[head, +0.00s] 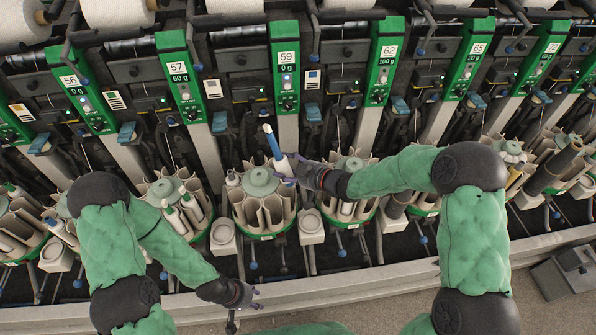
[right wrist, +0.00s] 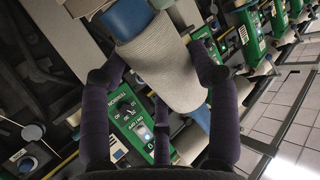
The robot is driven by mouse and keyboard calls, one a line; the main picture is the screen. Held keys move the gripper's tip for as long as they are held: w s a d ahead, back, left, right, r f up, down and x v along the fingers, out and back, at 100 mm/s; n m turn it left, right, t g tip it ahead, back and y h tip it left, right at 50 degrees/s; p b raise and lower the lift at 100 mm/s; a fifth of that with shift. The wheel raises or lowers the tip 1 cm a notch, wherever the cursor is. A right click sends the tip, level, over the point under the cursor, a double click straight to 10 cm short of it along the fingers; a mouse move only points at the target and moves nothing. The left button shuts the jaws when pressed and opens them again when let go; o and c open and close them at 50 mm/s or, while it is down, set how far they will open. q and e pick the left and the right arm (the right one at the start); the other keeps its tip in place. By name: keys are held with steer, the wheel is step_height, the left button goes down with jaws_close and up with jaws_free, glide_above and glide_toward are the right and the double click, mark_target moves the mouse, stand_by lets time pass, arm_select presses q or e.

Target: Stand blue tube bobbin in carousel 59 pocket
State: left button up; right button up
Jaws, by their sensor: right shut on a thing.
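The bobbin (head: 282,165) has pale yarn on a blue tube whose bare end points up and slightly left in the head view. My right gripper (head: 290,173) is shut on its yarn-covered part. In the right wrist view the bobbin (right wrist: 165,65) lies between the dark fingers. Carousel 59 (head: 262,205) is below the 59 panel, a ring of pale pockets around a grey-green hub. The bobbin is over its right rear side in the picture; its lower end is hidden by the gripper. My left gripper (head: 250,296) is empty, fingers apart, below the carousel near the front rail.
Neighbouring carousels stand left (head: 178,205) and right (head: 350,185), several holding bobbins. The green 59 panel (head: 286,75) rises behind. Pale square blocks (head: 223,232) sit between carousels. A pale rail (head: 370,280) runs along the front.

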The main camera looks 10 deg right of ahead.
steer(key=s+a+r+n+g+y+b, duration=0.1)
steer(key=s+a+r+n+y+b, duration=0.1)
steer(key=s+a+n+y+b, duration=0.1)
steer(key=shift+s+a+n+g+y+b, duration=0.4)
steer(key=shift+s+a+y, duration=0.6)
steer(key=shift+y, duration=0.6)
steer(key=shift+s+d, duration=0.1)
steer(key=shift+d, duration=0.1)
steer(key=shift+f+b, duration=1.6)
steer(key=shift+f, duration=0.7)
steer(key=shift+f+b, duration=1.1)
steer(key=shift+f, duration=0.35)
steer(key=o, duration=1.3)
steer(key=shift+c, duration=0.2)
steer(key=shift+s, duration=0.1)
